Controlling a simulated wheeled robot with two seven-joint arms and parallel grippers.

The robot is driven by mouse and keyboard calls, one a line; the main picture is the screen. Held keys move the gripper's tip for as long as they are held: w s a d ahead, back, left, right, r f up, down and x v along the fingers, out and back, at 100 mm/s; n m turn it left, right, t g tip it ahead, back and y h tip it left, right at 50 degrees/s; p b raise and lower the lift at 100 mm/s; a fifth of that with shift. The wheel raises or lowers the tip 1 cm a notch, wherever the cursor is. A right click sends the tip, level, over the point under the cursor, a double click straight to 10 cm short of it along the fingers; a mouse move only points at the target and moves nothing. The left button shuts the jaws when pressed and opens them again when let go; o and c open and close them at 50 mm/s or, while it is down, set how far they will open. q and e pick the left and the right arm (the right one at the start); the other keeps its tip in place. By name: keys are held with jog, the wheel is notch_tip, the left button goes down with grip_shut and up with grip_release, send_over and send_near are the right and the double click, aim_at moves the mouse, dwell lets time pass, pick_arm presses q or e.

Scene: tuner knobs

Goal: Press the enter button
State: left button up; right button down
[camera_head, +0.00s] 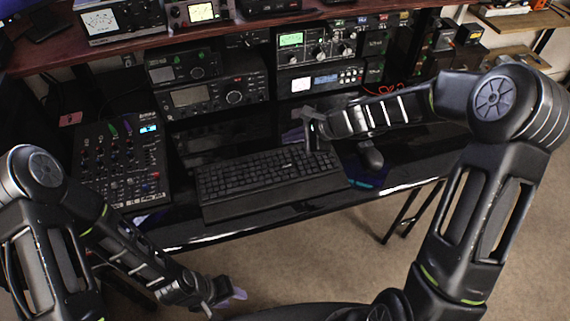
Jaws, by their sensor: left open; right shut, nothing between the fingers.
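A black keyboard (262,180) lies on the glossy black desk, angled slightly. Its single keys are too small to read, so I cannot tell which one is enter. My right gripper (312,144) is shut and empty, with its fingers pointing down at the keyboard's right back part. It hides a few keys or the edge there, and I cannot tell whether it touches them. My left gripper (226,296) is open and empty, low in front of the desk over the carpet, away from the keyboard.
A mixer panel (121,160) stands left of the keyboard. A mouse (371,156) lies to its right, near my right forearm. Radio units (213,94) and a tuner with a green display (316,48) stand behind. A shelf (200,46) runs above them.

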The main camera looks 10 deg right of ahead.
jog(key=b, duration=0.7)
send_over(290, 167)
notch_tip(290, 167, down, 8)
jog(key=shift+f+b, duration=0.45)
dwell(1.4)
jog(key=shift+f+b, duration=0.4)
jog(key=shift+b, duration=0.1)
jog(key=shift+f+b, duration=0.35)
dwell(0.5)
jog(key=shift+r, duration=0.1)
jog(key=shift+r+p, duration=0.6)
jog(key=shift+r, duration=0.1)
jog(key=shift+r, duration=0.1)
